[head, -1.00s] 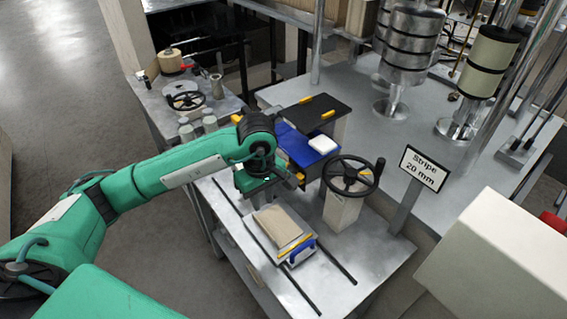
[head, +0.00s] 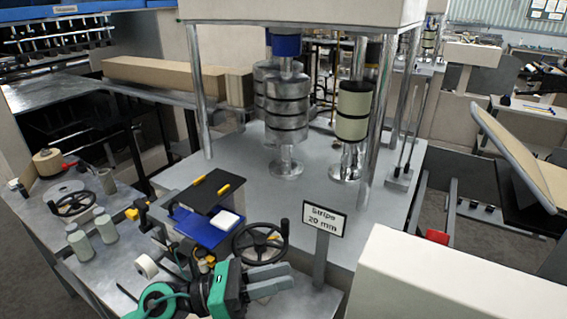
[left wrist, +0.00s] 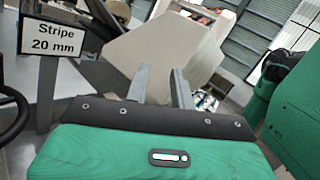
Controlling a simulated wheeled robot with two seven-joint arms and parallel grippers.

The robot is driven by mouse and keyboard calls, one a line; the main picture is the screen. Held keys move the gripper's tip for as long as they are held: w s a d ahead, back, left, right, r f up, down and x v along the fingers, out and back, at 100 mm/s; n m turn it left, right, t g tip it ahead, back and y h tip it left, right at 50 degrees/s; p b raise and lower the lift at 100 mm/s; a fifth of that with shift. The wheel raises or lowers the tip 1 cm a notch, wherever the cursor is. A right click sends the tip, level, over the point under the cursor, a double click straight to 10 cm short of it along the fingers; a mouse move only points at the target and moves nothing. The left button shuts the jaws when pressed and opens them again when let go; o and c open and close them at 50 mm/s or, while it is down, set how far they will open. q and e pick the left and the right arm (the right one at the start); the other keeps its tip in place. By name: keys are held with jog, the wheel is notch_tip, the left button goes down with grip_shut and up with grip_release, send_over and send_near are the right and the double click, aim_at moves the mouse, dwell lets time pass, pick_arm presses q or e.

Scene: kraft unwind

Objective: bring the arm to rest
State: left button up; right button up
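My left arm is green with dark joints and comes in at the bottom of the head view. Its gripper (head: 291,276) points to the right, in front of the black handwheel (head: 260,243) and left of the "Stripe 20 mm" sign (head: 324,218). In the left wrist view the two grey fingers (left wrist: 160,76) stand apart with nothing between them. The sign also shows there (left wrist: 52,40), at the upper left. My right gripper is in neither view.
A blue tray (head: 198,230) with a white block and a black panel (head: 213,191) stand behind the arm. Grey bottles (head: 80,243) and a second handwheel (head: 73,203) are at left. A large pale housing (head: 450,275) fills the lower right.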

pick_arm(q)
jog(key=w+a+n+t+y, duration=0.3)
jog(key=a+n+t+y, duration=0.2)
jog(key=n+t, duration=0.6)
jog(key=w+a+n+t+y, duration=0.3)
jog(key=a+n+t+y, duration=0.25)
jog(key=n, duration=0.85)
jog(key=s+a+f+n+g+y, duration=0.2)
jog(key=a+f+n+g+y, duration=0.2)
jog(key=a+f+n+y, duration=0.8)
jog(key=s+d+f+n+g+h, duration=0.1)
jog(key=s+f+n+g+h, duration=0.2)
jog(key=s+f+n+g, duration=1.2)
jog(key=s+f+m+t, duration=0.1)
jog(key=s+f+m, duration=0.15)
jog(key=f, duration=1.25)
jog(key=s+f+m+t, duration=0.1)
jog(key=s+f+m, duration=0.15)
jog(key=f, duration=1.35)
jog(key=s+a+f+g, duration=0.1)
jog(key=s+a+f, duration=0.2)
jog(key=s+f, duration=1.6)
notch_tip(320, 180, down, 2)
jog(key=shift+s+a+m+g, duration=0.15)
jog(key=shift+m+g, duration=0.2)
jog(key=shift+m, duration=0.05)
